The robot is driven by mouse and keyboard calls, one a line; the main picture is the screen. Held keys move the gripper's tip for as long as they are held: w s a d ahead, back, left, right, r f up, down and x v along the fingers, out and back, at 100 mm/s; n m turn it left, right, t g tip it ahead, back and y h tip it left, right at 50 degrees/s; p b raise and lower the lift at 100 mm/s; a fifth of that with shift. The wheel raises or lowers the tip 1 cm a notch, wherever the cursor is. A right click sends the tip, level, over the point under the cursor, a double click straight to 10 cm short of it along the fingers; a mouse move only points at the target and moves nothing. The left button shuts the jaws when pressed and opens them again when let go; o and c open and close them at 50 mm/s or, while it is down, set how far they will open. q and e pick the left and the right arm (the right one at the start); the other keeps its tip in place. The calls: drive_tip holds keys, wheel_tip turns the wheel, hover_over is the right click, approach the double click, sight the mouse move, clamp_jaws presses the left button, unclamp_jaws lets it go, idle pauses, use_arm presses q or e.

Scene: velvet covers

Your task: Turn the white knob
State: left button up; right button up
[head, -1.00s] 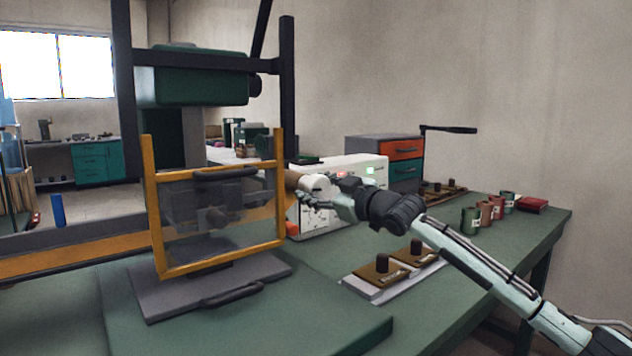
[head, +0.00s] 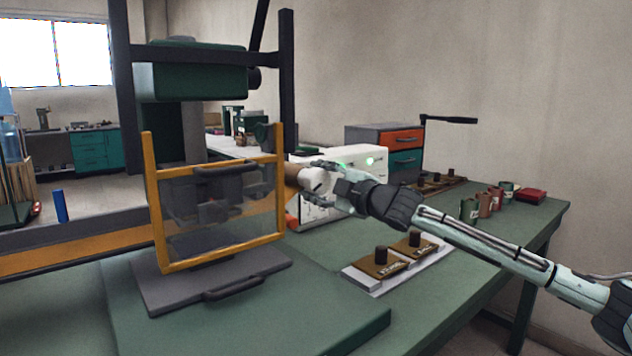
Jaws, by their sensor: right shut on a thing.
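The white knob (head: 315,181) sits on the front of a white box (head: 356,158) on the green bench, just right of the yellow-framed guard. My right gripper (head: 322,182) reaches in from the right and is shut on the knob, with its fingers around it. The fingers hide part of the knob. My left gripper is not in view.
A clear guard in a yellow frame (head: 280,200) stands close left of the knob. Wooden blocks with dark knobs (head: 381,258) lie in front, below my right arm. Several cans (head: 470,210) stand at right.

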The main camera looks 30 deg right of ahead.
idle(0.4)
drive_tip(key=o, duration=1.2)
drive_tip(key=shift+c, duration=0.2)
drive_tip(key=shift+s, duration=0.1)
drive_tip(key=shift+s+d+f, duration=0.1)
drive_tip(key=shift+s+f, duration=0.05)
drive_tip(key=shift+s, duration=0.4)
drive_tip(key=shift+s+d, duration=0.15)
drive_tip(key=shift+s, duration=3.05)
drive_tip(key=shift+s+d, duration=0.2)
drive_tip(key=shift+s, duration=1.95)
drive_tip(key=shift+w, duration=0.15)
